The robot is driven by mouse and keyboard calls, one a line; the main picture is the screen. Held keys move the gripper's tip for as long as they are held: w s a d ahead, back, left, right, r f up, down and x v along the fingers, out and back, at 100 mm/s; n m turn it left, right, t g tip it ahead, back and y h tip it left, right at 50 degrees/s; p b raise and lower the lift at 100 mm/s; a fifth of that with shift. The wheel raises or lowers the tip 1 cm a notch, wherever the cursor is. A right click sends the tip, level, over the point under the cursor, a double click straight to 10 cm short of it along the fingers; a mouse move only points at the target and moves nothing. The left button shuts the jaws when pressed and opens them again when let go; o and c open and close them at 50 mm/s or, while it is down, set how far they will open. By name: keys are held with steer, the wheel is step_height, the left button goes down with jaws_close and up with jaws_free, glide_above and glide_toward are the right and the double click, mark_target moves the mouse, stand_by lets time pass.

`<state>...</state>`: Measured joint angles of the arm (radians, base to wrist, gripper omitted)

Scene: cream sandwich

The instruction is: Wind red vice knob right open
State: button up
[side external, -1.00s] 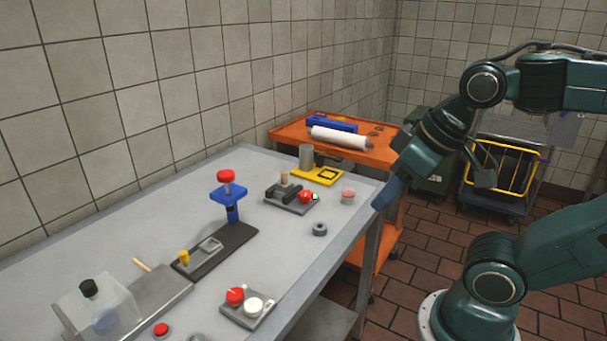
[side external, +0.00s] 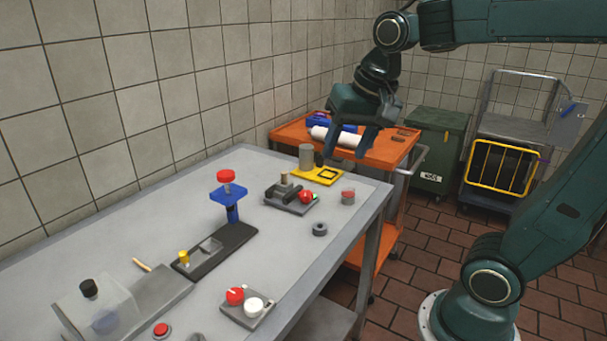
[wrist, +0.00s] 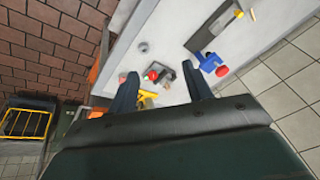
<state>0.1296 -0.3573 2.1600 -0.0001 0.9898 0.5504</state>
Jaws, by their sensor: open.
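The small dark grey vice (side external: 287,202) sits near the far right end of the table, with its red knob (side external: 305,197) at its right side. In the wrist view the red knob (wrist: 153,75) shows between the fingers, beside the vice (wrist: 166,76). My gripper (side external: 341,152) hangs above the table's far end, pointing down. How far the vice jaws stand apart is too small to tell.
A blue stand with a red top (side external: 226,176) is left of the vice. A yellow plate with a grey cylinder (side external: 306,157) is behind it. A small red-topped jar (side external: 348,197) and a dark ring (side external: 320,229) stand near the table's edge. An orange cart (side external: 400,148) stands beyond.

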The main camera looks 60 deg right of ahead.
steer(key=w+d+m+g, duration=0.1)
steer(key=w+d+m, duration=0.35)
steer(key=w, duration=0.25)
steer(key=m+g, duration=0.3)
steer(key=m, duration=1.2)
glide_above(307, 193)
step_height(307, 193, down, 12)
steer(key=shift+f+y, duration=0.1)
steer(key=shift+y, duration=0.2)
steer(key=shift+f, duration=0.1)
steer(key=shift+f, duration=6.8)
steer(key=c, duration=0.7)
